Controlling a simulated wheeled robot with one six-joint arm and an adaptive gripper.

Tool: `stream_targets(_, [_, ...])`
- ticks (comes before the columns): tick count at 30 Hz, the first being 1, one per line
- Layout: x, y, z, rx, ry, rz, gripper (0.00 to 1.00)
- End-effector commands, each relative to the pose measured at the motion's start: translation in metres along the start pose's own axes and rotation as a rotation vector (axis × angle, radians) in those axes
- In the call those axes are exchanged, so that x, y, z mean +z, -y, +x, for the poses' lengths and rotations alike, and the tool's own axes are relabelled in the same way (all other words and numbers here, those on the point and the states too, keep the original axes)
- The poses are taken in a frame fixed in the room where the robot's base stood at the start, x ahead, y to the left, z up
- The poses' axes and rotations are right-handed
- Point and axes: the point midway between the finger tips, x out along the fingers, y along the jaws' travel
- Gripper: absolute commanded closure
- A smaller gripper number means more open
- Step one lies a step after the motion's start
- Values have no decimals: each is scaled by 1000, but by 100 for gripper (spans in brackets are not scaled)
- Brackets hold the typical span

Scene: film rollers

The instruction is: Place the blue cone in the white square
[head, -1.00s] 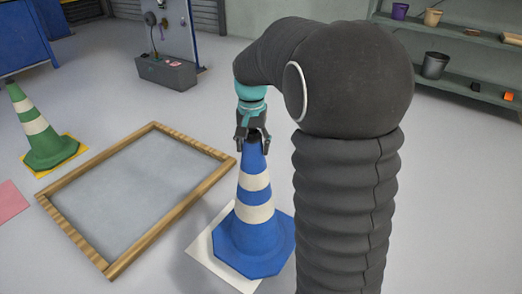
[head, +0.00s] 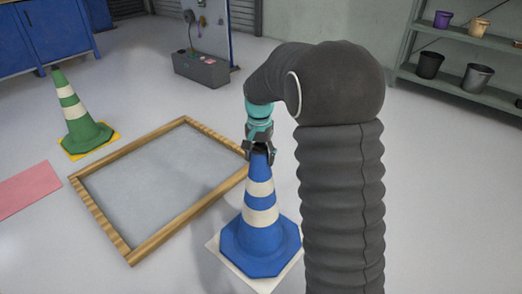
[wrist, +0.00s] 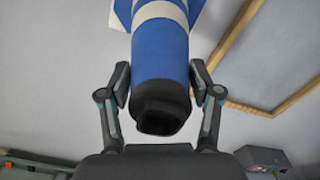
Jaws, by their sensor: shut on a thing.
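The blue cone (head: 261,234) with white bands stands upright in the head view, over a white square (head: 262,284) on the floor. The square's corners show around the cone's base, and the rest of it is hidden under the cone. I cannot tell whether the base touches the square or hovers just above it. My gripper (head: 260,154) is shut on the cone's narrow top. In the wrist view my gripper's fingers (wrist: 160,92) press on both sides of the blue cone (wrist: 160,50), whose dark tip points toward the palm.
A wood-framed grey panel (head: 112,232) lies left of the cone, close to it. A green cone (head: 76,114) stands on a yellow square (head: 75,156) farther left. A pink square (head: 28,190) lies at the left edge. Shelves (head: 455,84) stand at the back right.

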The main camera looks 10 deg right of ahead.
Motion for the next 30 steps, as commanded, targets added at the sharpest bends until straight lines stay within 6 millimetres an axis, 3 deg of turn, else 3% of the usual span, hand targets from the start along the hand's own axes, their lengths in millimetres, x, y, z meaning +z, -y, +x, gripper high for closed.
stream_targets(14, [-1, 0, 9, -2, -4, 0, 100])
stream_targets(15, [0, 0, 10, -1, -1, 0, 26])
stream_targets(17, [0, 0, 10, -1, -1, 0, 11])
stream_targets(30, [0, 0, 3, -1, -1, 0, 11])
